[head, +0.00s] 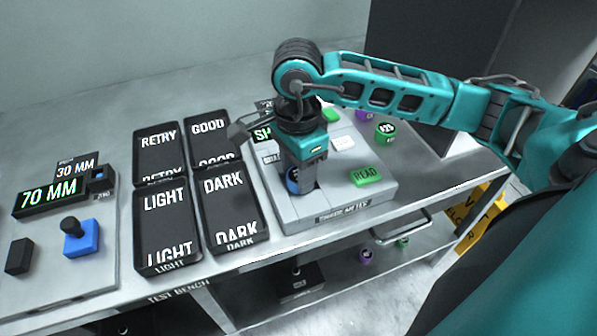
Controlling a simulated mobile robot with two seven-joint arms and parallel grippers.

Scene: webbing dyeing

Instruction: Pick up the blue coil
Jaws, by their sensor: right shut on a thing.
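The blue coil (291,182) shows as a small blue patch with a dark, pale-marked face at my right gripper, over the front left part of the grey meter (345,200). My right gripper (303,186) points down and is shut on the blue coil. The gripper hides most of the coil, and I cannot tell whether it touches the meter. My left gripper is not in view.
Four black trays marked RETRY (159,139), GOOD (208,127), LIGHT (165,200) and DARK (223,182) lie left of the meter. A green READ button (366,176) is right of the gripper. A green coil (385,131) stands behind. A blue knobbed block (82,241) is far left.

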